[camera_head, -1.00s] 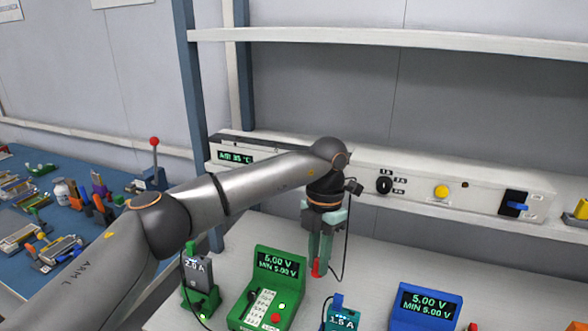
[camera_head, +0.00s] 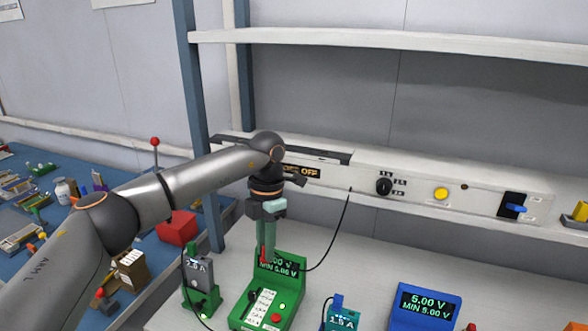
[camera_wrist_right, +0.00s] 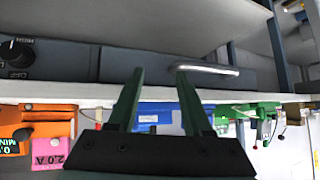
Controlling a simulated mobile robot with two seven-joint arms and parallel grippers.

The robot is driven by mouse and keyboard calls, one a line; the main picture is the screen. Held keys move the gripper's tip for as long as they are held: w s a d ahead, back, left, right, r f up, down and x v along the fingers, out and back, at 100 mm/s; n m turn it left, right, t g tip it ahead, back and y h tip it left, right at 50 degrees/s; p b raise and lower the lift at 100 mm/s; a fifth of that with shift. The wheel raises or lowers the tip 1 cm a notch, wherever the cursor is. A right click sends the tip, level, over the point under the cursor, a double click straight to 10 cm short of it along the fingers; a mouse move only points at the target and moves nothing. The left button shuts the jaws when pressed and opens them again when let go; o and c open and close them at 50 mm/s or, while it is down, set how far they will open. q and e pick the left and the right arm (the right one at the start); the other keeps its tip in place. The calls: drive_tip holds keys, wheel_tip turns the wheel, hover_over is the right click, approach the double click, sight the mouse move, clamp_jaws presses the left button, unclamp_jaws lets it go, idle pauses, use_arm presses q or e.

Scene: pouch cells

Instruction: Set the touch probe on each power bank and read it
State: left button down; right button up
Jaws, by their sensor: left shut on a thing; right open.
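My left gripper (camera_head: 266,258) points down and is shut on the red touch probe (camera_head: 264,262), with a black cable trailing right. In the head view it overlaps the display of the green meter (camera_head: 262,300); I cannot tell whether it touches. A grey power bank (camera_head: 198,272) stands in a green holder to its left, and a teal power bank (camera_head: 342,317) stands to its right, cut off below. My right gripper (camera_wrist_right: 158,72) is open and empty in the right wrist view. A pink unit marked 2.0 A (camera_wrist_right: 50,152) shows there at lower left.
A blue meter (camera_head: 424,308) reading 5.00 V stands at right. A white panel (camera_head: 420,190) with a knob, yellow button and switch runs along the back, under a shelf (camera_head: 400,40). The blue side table (camera_head: 60,265) is cluttered. An orange meter (camera_wrist_right: 38,122) shows in the right wrist view.

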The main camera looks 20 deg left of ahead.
use_arm(q)
drive_tip(key=shift+a+p, duration=0.8)
drive_tip(key=shift+a, duration=4.35)
approach(206, 260)
drive_tip(key=shift+s+a+f, duration=0.1)
drive_tip(key=shift+s+a, duration=0.15)
drive_tip(key=shift+s, duration=0.05)
drive_tip(key=shift+f, duration=0.1)
drive_tip(key=shift+f+b, duration=0.8)
drive_tip(key=shift+f, duration=1.6)
drive_tip(key=shift+s+f, duration=0.1)
drive_tip(key=shift+f, duration=0.4)
drive_tip(key=shift+r, duration=0.1)
